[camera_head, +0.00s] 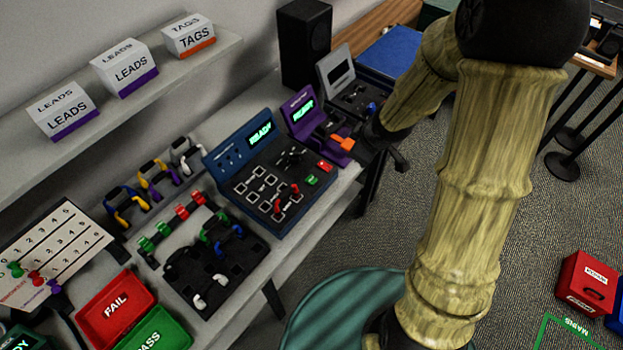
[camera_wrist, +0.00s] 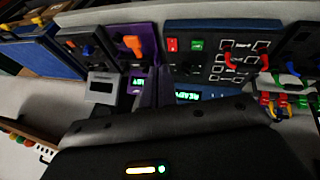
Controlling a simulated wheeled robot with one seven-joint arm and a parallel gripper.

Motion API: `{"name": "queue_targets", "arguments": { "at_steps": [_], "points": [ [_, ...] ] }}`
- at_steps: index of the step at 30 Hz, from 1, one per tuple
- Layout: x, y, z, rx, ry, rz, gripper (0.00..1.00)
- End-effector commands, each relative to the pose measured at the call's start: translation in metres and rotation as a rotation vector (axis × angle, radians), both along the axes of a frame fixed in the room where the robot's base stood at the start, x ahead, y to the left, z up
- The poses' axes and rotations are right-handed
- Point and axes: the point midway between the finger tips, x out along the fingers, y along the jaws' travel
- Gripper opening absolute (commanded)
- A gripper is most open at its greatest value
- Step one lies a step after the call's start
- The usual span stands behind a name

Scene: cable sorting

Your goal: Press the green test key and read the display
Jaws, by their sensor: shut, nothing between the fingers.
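The blue tester (camera_head: 228,160) stands on the bench with its lit display (camera_head: 261,134) showing green letters that look like READY. Its green key (camera_head: 311,180) sits beside a red key (camera_head: 324,166) on the sloping panel near the front right corner. The wrist view shows the green key (camera_wrist: 196,45), the red key (camera_wrist: 172,45) and the lit display (camera_wrist: 188,97). My gripper (camera_head: 372,143) is dark and shut, right of the green key and close to the purple device, apart from the key. Its fingertips are hard to make out.
A purple device (camera_head: 296,124) with a lit display and an orange lever (camera_head: 341,142) stands right of the tester. A grey device (camera_head: 335,70) with a blue knob is beyond it. Red-handled leads (camera_head: 279,205) lie on the tester's panel. A black foam tray (camera_head: 225,270) is to the left.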

Motion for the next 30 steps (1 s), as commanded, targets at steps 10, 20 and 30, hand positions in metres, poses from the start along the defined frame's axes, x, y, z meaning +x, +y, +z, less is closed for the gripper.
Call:
{"name": "queue_targets", "arguments": {
  "at_steps": [10,20,30],
  "points": [
    [0.041,0.093,-0.062,0.147,-0.240,0.758,0.00],
    [0.039,0.107,-0.066,0.184,-0.292,0.869,0.00],
    [0.039,0.107,-0.078,0.183,-0.289,0.867,0.00]
  ]
}}
